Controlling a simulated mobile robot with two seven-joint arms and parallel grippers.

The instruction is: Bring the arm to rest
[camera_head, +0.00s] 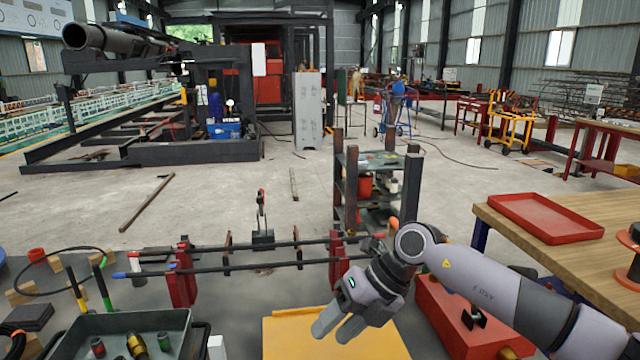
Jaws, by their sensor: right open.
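My right arm (485,285) comes in from the lower right, grey and white. It reaches left over the front work area. My right gripper (334,333) points down and to the left, with its jaws open and nothing seen between its fingers. It is over or near a yellow board (290,335); the gap to it cannot be told. Just behind the gripper, two dark rebars (215,268) lie across red supports (181,285). My left gripper is not in view.
A red tray (545,217) lies on the wooden table at right. A red box (450,318) sits under my forearm. A grey bin (180,325) with several small parts stands at the lower left. A dark shelf cart (346,190) stands behind the rebars. Open concrete floor lies beyond.

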